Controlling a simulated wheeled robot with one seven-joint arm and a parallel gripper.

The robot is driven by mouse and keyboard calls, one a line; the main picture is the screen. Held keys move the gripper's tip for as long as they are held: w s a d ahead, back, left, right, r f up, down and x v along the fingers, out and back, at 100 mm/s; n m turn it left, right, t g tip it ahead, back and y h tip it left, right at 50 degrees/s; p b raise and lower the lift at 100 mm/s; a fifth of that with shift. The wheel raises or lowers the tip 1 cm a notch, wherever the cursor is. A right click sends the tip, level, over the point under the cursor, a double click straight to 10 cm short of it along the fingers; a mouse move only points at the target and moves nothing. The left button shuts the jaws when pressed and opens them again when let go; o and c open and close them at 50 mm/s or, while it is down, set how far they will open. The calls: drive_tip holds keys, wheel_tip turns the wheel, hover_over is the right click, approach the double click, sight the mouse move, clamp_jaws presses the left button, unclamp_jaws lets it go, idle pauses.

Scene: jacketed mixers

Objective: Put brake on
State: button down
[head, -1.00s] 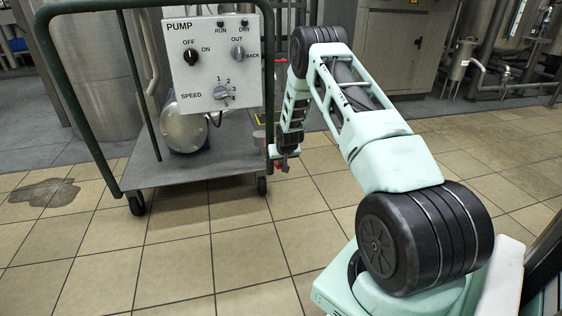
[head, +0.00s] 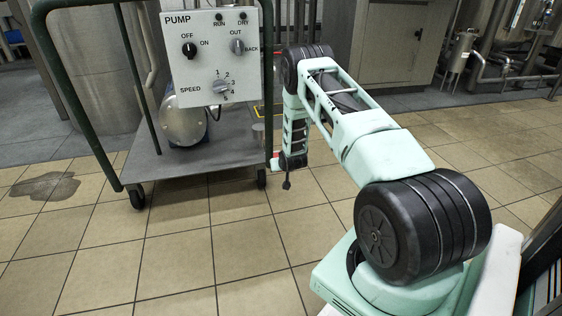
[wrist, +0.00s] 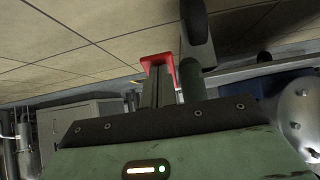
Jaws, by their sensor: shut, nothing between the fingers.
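The pump trolley (head: 200,163) stands left of my arm in the head view, with a grey deck and dark green tube frame. A small red part (head: 277,154) shows at its near right corner, partly hidden by my wrist. In the wrist view the red part (wrist: 157,61) is a bracket-like piece, close beyond my fingers and beside a green post (wrist: 191,82) and a dark caster wheel (wrist: 196,28). My gripper (head: 287,184) hangs low beside this corner, shut and empty. In the wrist view its fingers (wrist: 157,88) are together; whether they touch the red part, I cannot tell.
The pump control panel (head: 213,56) is fixed on the trolley above a metal pump (head: 184,124). A wet patch (head: 42,188) lies on the tiles at left. A grey cabinet (head: 388,42) and pipework stand behind. The tiled floor in front is free.

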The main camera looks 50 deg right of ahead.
drive_tip(key=shift+f, duration=0.45)
drive_tip(key=shift+s+f, duration=0.1)
drive_tip(key=shift+f, duration=0.1)
